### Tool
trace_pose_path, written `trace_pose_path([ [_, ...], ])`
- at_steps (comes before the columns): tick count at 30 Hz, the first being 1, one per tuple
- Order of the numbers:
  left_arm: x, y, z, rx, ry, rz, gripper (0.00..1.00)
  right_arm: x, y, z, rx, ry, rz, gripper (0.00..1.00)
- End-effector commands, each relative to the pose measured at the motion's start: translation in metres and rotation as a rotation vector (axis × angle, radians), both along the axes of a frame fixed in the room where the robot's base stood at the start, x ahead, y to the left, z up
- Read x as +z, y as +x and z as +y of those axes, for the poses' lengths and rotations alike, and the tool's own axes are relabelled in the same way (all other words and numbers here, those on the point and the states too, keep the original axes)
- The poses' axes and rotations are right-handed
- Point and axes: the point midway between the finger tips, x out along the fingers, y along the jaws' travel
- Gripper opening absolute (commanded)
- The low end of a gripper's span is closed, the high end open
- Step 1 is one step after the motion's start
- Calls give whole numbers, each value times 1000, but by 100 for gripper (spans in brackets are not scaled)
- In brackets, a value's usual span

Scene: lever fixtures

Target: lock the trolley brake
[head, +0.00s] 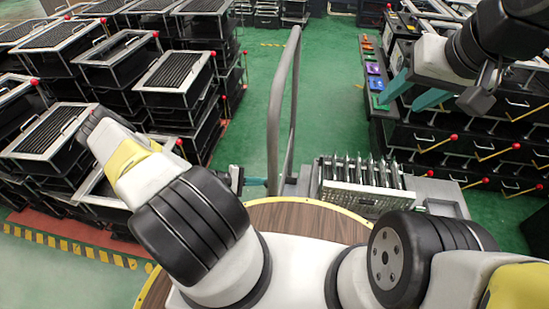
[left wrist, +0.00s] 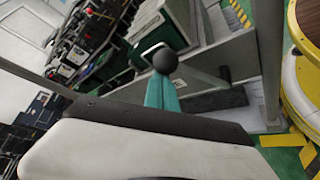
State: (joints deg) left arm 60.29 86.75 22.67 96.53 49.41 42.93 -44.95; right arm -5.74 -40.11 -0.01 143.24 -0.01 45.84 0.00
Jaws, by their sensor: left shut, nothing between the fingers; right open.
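The trolley has a tall grey tube handle (head: 277,105) and a grey deck (head: 440,192) in front of my body. In the head view, that gripper (head: 256,181) is small and partly hidden beside the handle's foot. My right gripper (head: 412,92) is open and empty, at the upper right.
A metal rack (head: 362,185) stands on the deck. Black drawer units with red-knobbed levers (head: 453,137) stand at the right, and stacked black crates (head: 180,78) at the left. Green floor (head: 252,130) is clear beyond the handle. A round wooden top (head: 290,217) lies close below.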

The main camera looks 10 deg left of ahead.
Motion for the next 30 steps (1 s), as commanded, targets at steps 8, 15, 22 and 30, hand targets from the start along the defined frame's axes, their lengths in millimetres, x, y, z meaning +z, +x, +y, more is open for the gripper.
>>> trace_pose_path([
  [8, 14, -24, 2, 5, -3, -248, 0, 0, 0, 0, 0, 0, 0, 49],
  [15, 20, -40, 2, 3, 0, -413, 0, 0, 0, 0, 0, 0, 0, 49],
  [22, 22, -50, 2, -1, 2, -418, 0, 0, 0, 0, 0, 0, 0, 49],
  [30, 23, -54, 1, -4, 0, -417, 0, 0, 0, 0, 0, 0, 0, 49],
])
